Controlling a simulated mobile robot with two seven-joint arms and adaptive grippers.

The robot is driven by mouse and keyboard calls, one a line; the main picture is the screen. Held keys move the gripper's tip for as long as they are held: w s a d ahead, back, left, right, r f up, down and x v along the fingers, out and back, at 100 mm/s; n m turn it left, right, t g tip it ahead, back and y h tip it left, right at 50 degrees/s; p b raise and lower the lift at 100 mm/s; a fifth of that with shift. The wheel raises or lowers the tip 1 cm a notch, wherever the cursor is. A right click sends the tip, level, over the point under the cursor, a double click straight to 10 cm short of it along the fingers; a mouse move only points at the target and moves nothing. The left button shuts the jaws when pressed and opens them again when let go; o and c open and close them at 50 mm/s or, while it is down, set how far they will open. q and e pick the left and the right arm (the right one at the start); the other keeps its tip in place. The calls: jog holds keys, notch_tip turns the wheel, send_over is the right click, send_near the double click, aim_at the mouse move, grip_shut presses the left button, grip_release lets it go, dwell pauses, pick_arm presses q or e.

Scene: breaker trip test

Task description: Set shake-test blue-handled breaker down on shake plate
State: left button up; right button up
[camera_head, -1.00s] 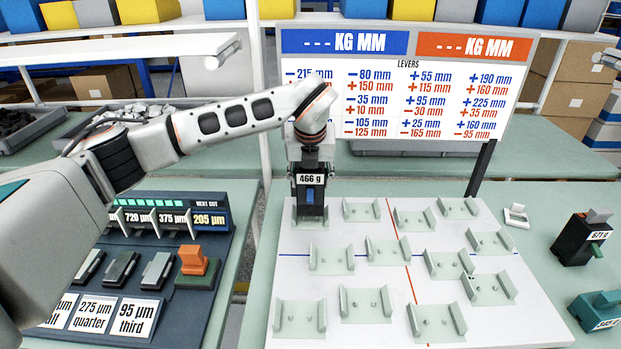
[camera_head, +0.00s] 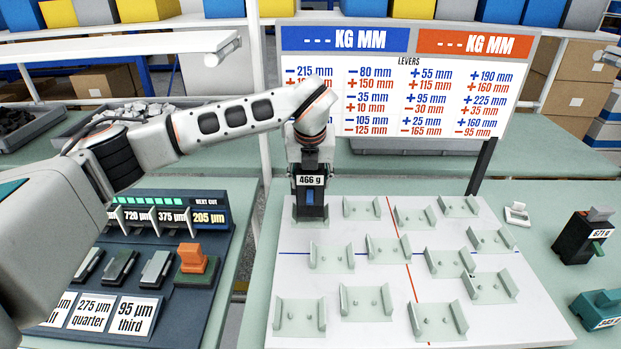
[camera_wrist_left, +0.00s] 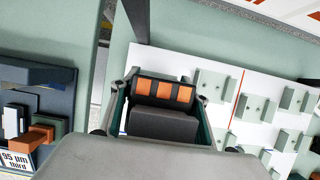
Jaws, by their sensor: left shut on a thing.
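The breaker (camera_head: 312,199) is a black block with a blue handle and a "466 g" label. It stands upright at the back left bracket of the white shake plate (camera_head: 300,267). My left gripper (camera_head: 310,168) is shut on its top from above. In the left wrist view the breaker's dark top with orange patches (camera_wrist_left: 163,95) lies between the fingers. The bracket under it is mostly hidden, so I cannot tell whether the breaker is fully seated. My right gripper is not in view.
Several empty brackets (camera_head: 332,257) cover the plate. A black "671 g" breaker (camera_head: 577,240) and a teal one (camera_head: 597,311) stand on the right of the table. A sign board (camera_head: 408,85) rises behind the plate. A dark cutting panel (camera_head: 212,240) lies to the left.

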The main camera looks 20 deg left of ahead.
aim_at(311, 172)
pick_arm(q)
jog(key=shift+f+b, duration=0.75)
jog(key=shift+f, duration=0.6)
jog(key=o, duration=1.6)
jog(key=v, duration=1.1)
jog(key=shift+s+d+r, duration=0.1)
jog(key=shift+s+r, duration=0.1)
jog(key=shift+r, duration=0.3)
